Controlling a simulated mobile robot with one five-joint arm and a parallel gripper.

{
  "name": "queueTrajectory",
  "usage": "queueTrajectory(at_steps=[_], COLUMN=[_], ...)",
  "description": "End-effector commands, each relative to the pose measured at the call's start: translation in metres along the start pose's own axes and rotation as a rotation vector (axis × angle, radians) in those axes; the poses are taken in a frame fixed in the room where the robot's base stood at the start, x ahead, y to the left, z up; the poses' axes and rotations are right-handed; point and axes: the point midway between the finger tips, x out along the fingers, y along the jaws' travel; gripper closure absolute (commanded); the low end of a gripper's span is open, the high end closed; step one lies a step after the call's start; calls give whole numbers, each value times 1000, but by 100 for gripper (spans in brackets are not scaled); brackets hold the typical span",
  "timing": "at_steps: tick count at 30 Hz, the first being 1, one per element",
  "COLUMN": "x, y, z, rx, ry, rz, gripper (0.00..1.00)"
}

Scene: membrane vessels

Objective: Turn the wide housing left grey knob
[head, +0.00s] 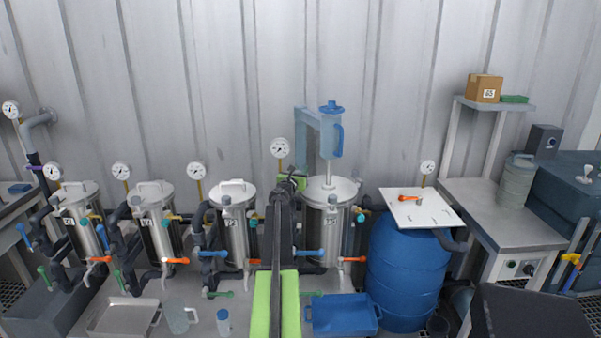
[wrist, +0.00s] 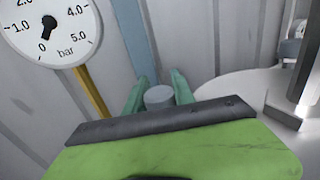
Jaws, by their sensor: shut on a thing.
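The wide housing (head: 327,225) is a silver cylinder with a pale lid, right of my arm in the head view. Its lid (wrist: 238,92) shows at the right in the wrist view. The left grey knob (wrist: 159,97) is a small round grey cap in the middle of the wrist view. My gripper (wrist: 159,92) has its two green fingers on either side of the knob and is shut on it. In the head view my gripper (head: 294,181) is at the upper left edge of the wide housing, and the knob is hidden there.
A pressure gauge (wrist: 50,28) on a brass stem stands close left of my gripper. Narrower housings (head: 234,215) stand to the left. A blue barrel (head: 400,270) stands to the right.

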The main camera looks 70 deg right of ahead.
Motion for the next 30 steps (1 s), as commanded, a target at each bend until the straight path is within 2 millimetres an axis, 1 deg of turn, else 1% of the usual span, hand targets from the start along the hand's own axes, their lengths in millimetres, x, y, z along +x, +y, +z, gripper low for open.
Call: queueTrajectory(at_steps=[8,16,21,30], x=[1,2,-1,-2], y=[-2,-9,-14,-16], z=[0,0,0,0], rx=[0,0,-1,-1], ry=[0,0,0,-1], rz=[-34,-296,-392,-403], gripper=[100,100,100,100])
